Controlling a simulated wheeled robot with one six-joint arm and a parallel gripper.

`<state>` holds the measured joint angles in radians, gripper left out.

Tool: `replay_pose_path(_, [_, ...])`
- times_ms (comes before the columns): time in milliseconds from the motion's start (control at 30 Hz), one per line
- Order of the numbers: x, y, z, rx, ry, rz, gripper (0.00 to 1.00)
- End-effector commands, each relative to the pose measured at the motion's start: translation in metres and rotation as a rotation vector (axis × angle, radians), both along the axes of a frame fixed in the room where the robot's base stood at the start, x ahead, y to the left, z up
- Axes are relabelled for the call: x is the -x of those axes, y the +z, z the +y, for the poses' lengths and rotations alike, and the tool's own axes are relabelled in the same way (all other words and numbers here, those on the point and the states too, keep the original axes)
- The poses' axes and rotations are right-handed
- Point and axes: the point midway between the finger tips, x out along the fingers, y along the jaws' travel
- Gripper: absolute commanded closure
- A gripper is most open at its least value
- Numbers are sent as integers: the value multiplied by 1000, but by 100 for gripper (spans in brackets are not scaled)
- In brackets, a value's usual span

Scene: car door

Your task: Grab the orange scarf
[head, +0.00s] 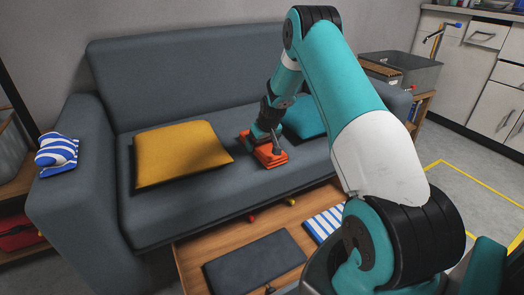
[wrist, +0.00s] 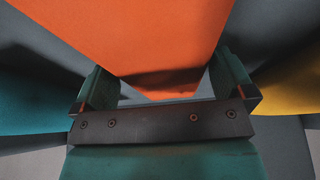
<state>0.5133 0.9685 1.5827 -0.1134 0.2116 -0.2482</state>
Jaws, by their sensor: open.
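The orange scarf (head: 270,160) lies folded on the seat of the grey sofa, between the yellow cushion and the teal cushion. My gripper (head: 265,143) points down over it, with its fingers at the scarf. In the wrist view the scarf (wrist: 150,35) fills the top middle, and its near part reaches between the fingers. My gripper (wrist: 165,85) is open there, one finger on each side of the orange cloth. I cannot tell whether the fingers touch it.
The yellow cushion (head: 180,153) lies left of the scarf, and the teal cushion (head: 306,118) lies right behind my arm. A striped item (head: 57,154) rests on the left armrest.

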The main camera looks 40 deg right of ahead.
Motion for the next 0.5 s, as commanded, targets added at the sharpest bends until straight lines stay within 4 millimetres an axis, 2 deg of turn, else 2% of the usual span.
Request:
replay_pose_path(233, [-1, -2, 0, 0, 0, 0, 0])
replay_pose_path(267, [-1, -2, 0, 0, 0, 0, 5])
replay_pose_path(400, [-1, -2, 0, 0, 0, 0, 37])
replay_pose_path(500, [-1, -1, 0, 1, 1, -1, 37])
